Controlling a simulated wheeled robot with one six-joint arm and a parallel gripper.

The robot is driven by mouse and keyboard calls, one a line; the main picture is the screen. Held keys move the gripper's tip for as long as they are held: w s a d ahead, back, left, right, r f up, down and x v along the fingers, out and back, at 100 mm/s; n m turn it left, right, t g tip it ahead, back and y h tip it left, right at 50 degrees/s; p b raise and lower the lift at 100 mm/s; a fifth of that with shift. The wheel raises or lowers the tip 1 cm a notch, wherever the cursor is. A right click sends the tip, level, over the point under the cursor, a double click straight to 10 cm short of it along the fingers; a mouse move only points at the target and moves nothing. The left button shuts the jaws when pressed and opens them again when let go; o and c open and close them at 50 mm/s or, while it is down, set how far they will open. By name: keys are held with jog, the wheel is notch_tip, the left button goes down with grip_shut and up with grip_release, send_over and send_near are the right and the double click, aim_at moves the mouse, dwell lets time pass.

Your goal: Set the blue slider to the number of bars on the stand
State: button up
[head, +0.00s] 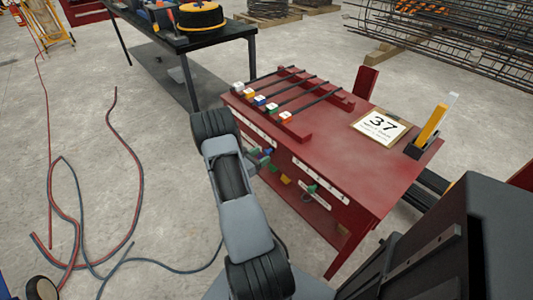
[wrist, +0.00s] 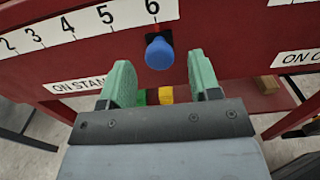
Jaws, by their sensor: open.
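The blue slider (wrist: 159,53) is a round knob on the red front panel, directly below the 6 of a white number scale (wrist: 85,24). A label reading "ON STAND" (wrist: 80,85) is below the scale at left. My gripper (wrist: 161,82) is open, its green fingers to the left and right of the knob with gaps on both sides. In the head view my gripper (head: 261,157) is at the bench front, where the arm partly hides the scale. Several dark bars (head: 290,88) lie on the red stand (head: 297,136) on the bench top, with coloured blocks at their near ends.
A second scale strip with a green knob (head: 311,189) is farther right on the front panel. A black table (head: 190,43) stands behind; hoses (head: 135,170) lie on the floor.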

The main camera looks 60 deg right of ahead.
aim_at(265, 153)
jog(key=shift+x, duration=1.7)
grip_shut()
